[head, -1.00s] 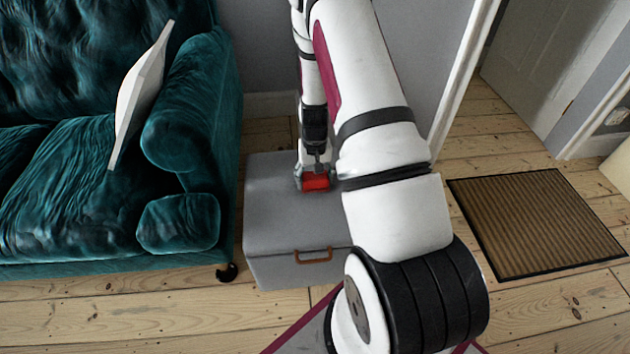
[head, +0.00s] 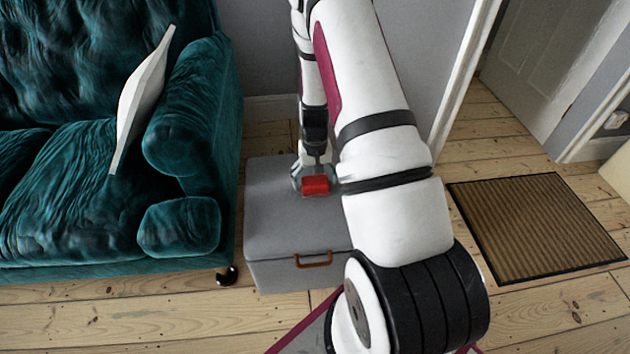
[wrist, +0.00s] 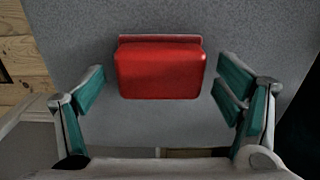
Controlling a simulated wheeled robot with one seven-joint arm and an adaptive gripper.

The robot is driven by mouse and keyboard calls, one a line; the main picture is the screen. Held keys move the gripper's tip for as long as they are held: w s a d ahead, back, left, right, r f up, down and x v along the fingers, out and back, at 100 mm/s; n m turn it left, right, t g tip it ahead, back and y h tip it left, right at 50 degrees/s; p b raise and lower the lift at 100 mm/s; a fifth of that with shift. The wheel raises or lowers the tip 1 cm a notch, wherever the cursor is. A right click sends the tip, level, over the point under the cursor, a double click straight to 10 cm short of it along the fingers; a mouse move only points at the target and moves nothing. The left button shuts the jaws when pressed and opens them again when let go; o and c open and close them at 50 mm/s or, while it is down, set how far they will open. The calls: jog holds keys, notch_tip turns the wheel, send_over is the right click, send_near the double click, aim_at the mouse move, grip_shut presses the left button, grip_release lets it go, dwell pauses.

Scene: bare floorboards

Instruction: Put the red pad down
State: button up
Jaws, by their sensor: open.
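The red pad (head: 315,186) lies on the top of a grey box (head: 270,215) with a brown handle on its front. In the wrist view the red pad (wrist: 160,70) rests on the grey surface, with a gap to the fingers on both sides. My gripper (head: 313,180) is low over the box. Its teal-lined fingers show in the wrist view (wrist: 160,95), spread open on either side of the pad and not touching it. Part of the box's right side is hidden behind my arm.
A teal velvet sofa (head: 180,150) with a white cushion (head: 140,100) stands left of the box. A brown ribbed doormat (head: 535,228) lies on the floorboards at the right, near a door (head: 545,60). A grey wall is behind the box.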

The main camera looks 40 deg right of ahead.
notch_tip(320, 180, up, 11)
jog(key=p, duration=0.4)
notch_tip(320, 180, up, 11)
jog(key=n, duration=0.1)
send_over(315, 181)
jog(key=a, duration=0.7)
jog(key=s+a+r+n, duration=0.2)
jog(key=s+a+r, duration=0.55)
jog(key=r, duration=0.45)
jog(key=s+a+r+n, duration=0.1)
jog(key=s+a+r, duration=0.1)
jog(key=s, duration=0.5)
jog(key=s+a+r+n, duration=0.1)
jog(key=s+a+r, duration=0.2)
jog(key=s, duration=0.5)
jog(key=s+a+r+n, duration=0.1)
jog(key=s+a+r, duration=0.2)
jog(key=s, duration=0.5)
jog(key=shift+a, duration=0.3)
notch_tip(315, 181, up, 32)
jog(key=t+p, duration=0.4)
jog(key=p, duration=2.5)
jog(key=shift+d+n+p, duration=0.25)
jog(key=shift+n+p, duration=0.1)
jog(key=shift+n, duration=0.05)
